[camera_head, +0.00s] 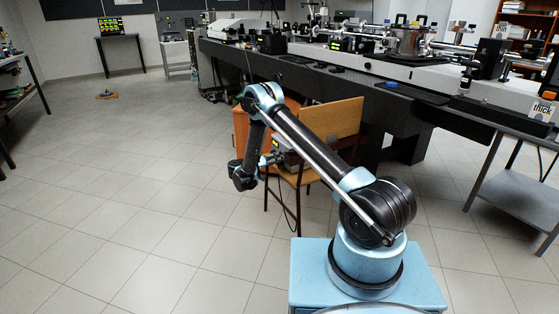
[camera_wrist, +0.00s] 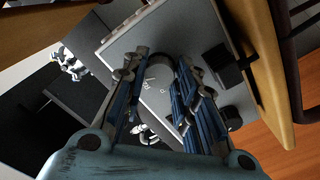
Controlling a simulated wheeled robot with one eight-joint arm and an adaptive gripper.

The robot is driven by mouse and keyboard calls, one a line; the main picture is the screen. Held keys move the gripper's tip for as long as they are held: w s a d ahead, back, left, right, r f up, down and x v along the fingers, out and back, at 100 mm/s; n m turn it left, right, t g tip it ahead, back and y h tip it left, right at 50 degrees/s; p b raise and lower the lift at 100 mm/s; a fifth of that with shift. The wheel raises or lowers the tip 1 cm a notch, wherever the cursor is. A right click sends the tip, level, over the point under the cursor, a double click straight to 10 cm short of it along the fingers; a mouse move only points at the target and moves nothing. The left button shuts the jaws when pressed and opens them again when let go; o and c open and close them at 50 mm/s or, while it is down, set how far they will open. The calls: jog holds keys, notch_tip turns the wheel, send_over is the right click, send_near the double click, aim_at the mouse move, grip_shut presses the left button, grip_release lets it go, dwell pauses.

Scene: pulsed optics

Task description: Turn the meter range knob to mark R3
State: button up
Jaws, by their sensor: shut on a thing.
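The meter (camera_head: 291,158) is a small grey box on the seat of a wooden chair, partly hidden behind my arm. In the wrist view its grey front panel (camera_wrist: 196,28) fills the upper middle, tilted in the picture. My gripper (camera_wrist: 160,68) reaches to this panel, with a finger on each side of the range knob, and is shut on it. The fingers hide most of the knob, so its pointer cannot be read. A few pale letters, one like an R, show on the grey face between the fingers. In the head view my gripper (camera_head: 270,159) is beside the meter.
Two black fittings (camera_wrist: 222,66) stick out of the panel right of my fingers. The wooden chair (camera_head: 334,122) stands close around the meter. A long dark optics bench (camera_head: 340,85) runs behind it.

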jog(key=shift+f, duration=0.1)
jog(key=o, duration=1.1)
jog(key=shift+w, duration=0.1)
jog(key=shift+a, duration=0.1)
jog(key=v, duration=1.2)
jog(key=shift+f, duration=0.1)
